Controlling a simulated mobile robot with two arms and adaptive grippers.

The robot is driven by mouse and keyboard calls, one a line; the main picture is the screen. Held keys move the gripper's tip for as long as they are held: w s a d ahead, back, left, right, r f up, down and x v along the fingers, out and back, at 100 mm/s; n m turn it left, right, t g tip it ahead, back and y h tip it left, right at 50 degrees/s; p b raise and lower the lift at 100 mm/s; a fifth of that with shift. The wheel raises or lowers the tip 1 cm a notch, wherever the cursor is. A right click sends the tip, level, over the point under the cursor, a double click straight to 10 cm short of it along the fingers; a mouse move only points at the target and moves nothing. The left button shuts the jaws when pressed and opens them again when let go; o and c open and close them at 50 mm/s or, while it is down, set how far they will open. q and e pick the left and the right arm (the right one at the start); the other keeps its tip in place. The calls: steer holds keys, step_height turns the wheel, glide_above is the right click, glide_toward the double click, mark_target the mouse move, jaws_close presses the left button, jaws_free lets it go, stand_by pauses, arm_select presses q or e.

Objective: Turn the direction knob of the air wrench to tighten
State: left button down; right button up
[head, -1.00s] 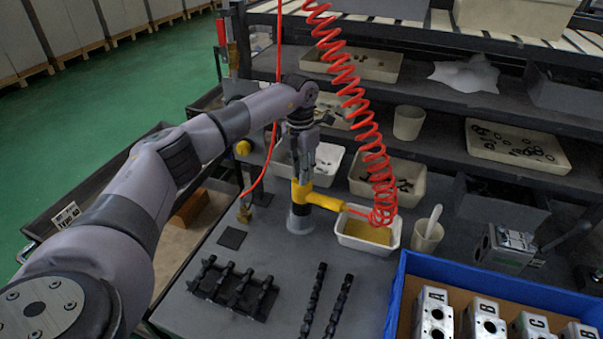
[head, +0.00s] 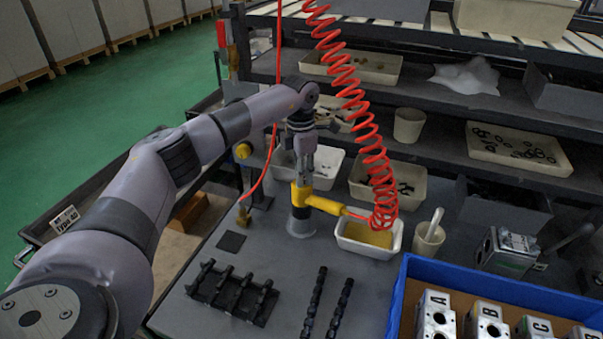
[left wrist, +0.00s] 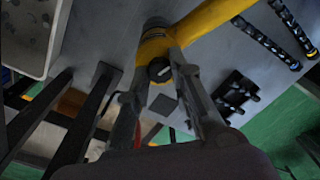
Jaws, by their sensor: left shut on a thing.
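The yellow air wrench (head: 322,204) stands in a round grey holder (head: 301,227) on the bench, with its body pointing right to the red coiled hose. Its direction knob (left wrist: 159,70) is black with a pale mark and shows between my fingers in the left wrist view. My left gripper (head: 303,181) comes down from above onto the wrench's top end. In the left wrist view the left gripper (left wrist: 160,62) is shut on the knob. The knob is too small to read in the head view. My right gripper is not in view.
The red coiled hose (head: 367,130) hangs just right of my left gripper. A white tray with a yellow sponge (head: 368,236) is beside the wrench. Black racks (head: 232,292) lie in front. A blue crate (head: 398,300) holds lettered valve blocks. Shelves with bins stand behind.

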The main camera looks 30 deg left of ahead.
arm_select(q)
steer(key=c, duration=1.4)
jaws_free()
steer(key=shift+r, duration=0.1)
step_height(320, 180, up, 12)
steer(key=shift+a+f, duration=0.1)
